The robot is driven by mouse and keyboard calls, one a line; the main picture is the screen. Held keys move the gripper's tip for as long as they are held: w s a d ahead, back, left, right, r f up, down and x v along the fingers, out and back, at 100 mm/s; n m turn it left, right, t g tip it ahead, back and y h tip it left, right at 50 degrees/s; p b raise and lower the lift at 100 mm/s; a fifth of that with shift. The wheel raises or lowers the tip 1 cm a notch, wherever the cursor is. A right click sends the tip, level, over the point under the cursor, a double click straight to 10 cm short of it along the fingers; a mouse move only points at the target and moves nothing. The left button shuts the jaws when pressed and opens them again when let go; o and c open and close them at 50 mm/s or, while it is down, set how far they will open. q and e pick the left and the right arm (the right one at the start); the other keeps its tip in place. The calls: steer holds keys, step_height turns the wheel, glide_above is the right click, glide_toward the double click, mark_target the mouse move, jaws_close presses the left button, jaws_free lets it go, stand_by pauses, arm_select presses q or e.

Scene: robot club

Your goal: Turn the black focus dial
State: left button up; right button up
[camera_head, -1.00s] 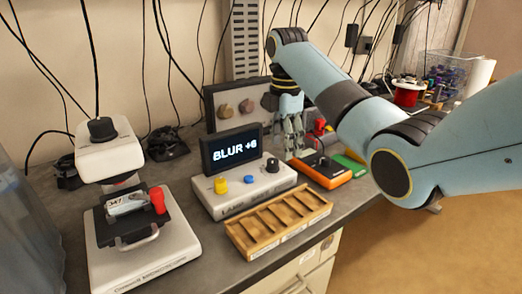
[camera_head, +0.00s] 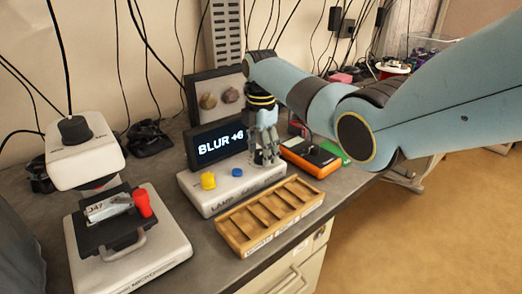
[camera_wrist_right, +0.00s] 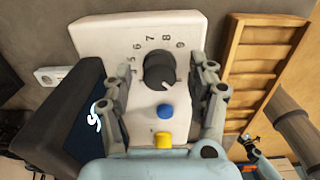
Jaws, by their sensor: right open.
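The black focus dial (camera_wrist_right: 158,71) sits on the white control box (camera_wrist_right: 90,38), with a ring of numbers around it, in the right wrist view. My right gripper (camera_wrist_right: 166,84) is open, with one finger on each side of the dial; I cannot tell whether either touches it. In the head view the right gripper (camera_head: 266,155) hides the dial and stands over the right end of the control box (camera_head: 216,200). The screen (camera_head: 218,145) behind the box reads BLUR +6. My left gripper is not in view.
A yellow knob (camera_head: 208,180) and a blue button (camera_head: 237,172) are on the same box. An empty wooden compartment tray (camera_head: 232,238) lies in front. A microscope (camera_head: 128,250) with a red knob stands at the left. An orange device (camera_head: 312,158) is close on the right.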

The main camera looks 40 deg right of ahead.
steer(key=shift+f, duration=0.1)
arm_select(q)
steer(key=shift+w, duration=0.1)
arm_select(e)
steer(key=c, duration=1.1)
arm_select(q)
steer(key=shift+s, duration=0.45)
arm_select(e)
steer(key=shift+c, duration=0.2)
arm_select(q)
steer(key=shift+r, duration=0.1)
